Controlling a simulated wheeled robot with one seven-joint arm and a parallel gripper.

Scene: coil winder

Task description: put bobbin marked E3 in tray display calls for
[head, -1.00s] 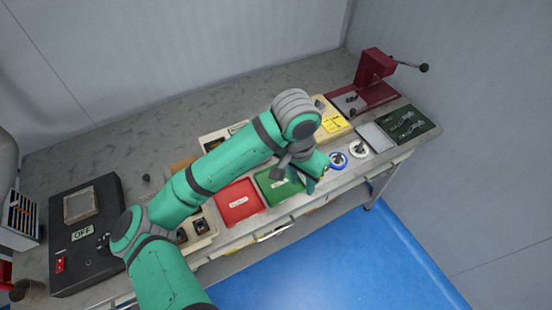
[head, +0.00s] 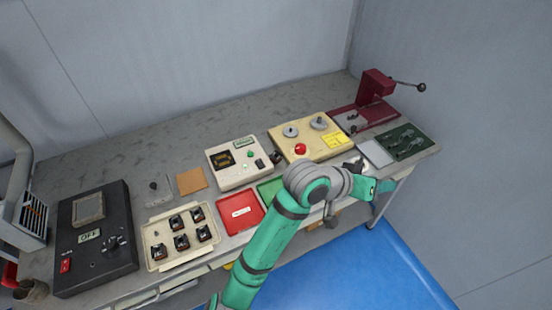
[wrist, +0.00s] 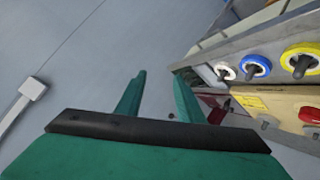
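My gripper (head: 382,188) is out past the front edge of the bench near its right end. In the wrist view its two fingers (wrist: 160,80) are apart with nothing between them. A white bobbin (wrist: 225,71), a blue bobbin (wrist: 257,67) and a yellow bobbin (wrist: 301,60) stand in a row at the right of the wrist view, apart from the fingers. No E3 mark is readable. In the head view my arm covers most of the bobbins. The red tray (head: 240,212) shows; the green tray (head: 268,187) is partly hidden. The display (head: 223,160) is too small to read.
A cream winder base (head: 325,145) with a red button stands behind my arm. A dark red lever press (head: 375,90) and a green tool mat (head: 405,143) are at the right. A tray of dark parts (head: 180,235) and a black box (head: 95,235) stand left.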

